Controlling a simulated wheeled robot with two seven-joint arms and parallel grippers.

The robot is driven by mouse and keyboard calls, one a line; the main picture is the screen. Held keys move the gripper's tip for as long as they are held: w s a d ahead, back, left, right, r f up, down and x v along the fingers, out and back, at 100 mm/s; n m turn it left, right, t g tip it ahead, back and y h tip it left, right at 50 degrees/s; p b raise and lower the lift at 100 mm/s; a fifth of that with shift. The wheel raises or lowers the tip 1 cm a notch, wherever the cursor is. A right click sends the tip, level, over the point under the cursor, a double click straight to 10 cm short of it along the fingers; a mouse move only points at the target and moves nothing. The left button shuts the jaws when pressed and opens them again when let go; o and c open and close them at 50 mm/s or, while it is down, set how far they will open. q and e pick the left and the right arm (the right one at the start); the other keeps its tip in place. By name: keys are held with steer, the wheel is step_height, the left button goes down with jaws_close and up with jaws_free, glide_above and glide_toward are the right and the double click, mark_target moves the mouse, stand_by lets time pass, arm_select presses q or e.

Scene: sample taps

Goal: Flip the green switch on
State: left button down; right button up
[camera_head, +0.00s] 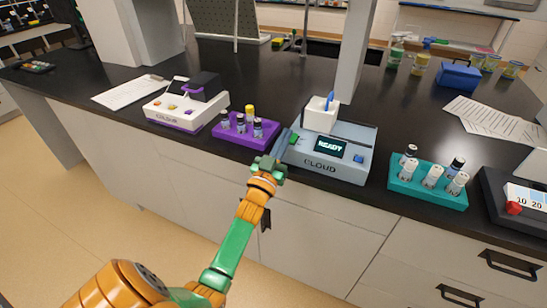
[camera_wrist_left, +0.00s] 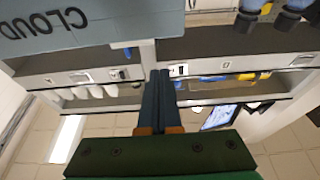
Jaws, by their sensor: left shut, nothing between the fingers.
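The grey-blue CLOUD meter (camera_head: 311,159) stands near the front edge of the black bench, with a lit screen (camera_head: 329,149) reading READY. A small green switch (camera_head: 294,138) is on its left side; its exact position is too small to tell. My left gripper (camera_head: 281,143) is shut and empty, with its dark fingers pointing up beside the meter's front left corner, close to the switch. I cannot tell whether they touch. In the left wrist view the shut fingers (camera_wrist_left: 160,75) point between the upside-down CLOUD meter (camera_wrist_left: 90,22) and the vials (camera_wrist_left: 260,14). The switch is not visible there.
A purple rack (camera_head: 237,135) of vials and a white COLOUR meter (camera_head: 185,108) stand left of the CLOUD meter. A white cap with a blue handle (camera_head: 321,113) sits on top of it. A teal vial rack (camera_head: 426,188) stands to its right.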

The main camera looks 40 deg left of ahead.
arm_select(q)
steer(key=f+b+v, duration=0.1)
steer(key=v, duration=0.7)
steer(key=shift+f, duration=0.15)
steer(key=shift+w, duration=0.1)
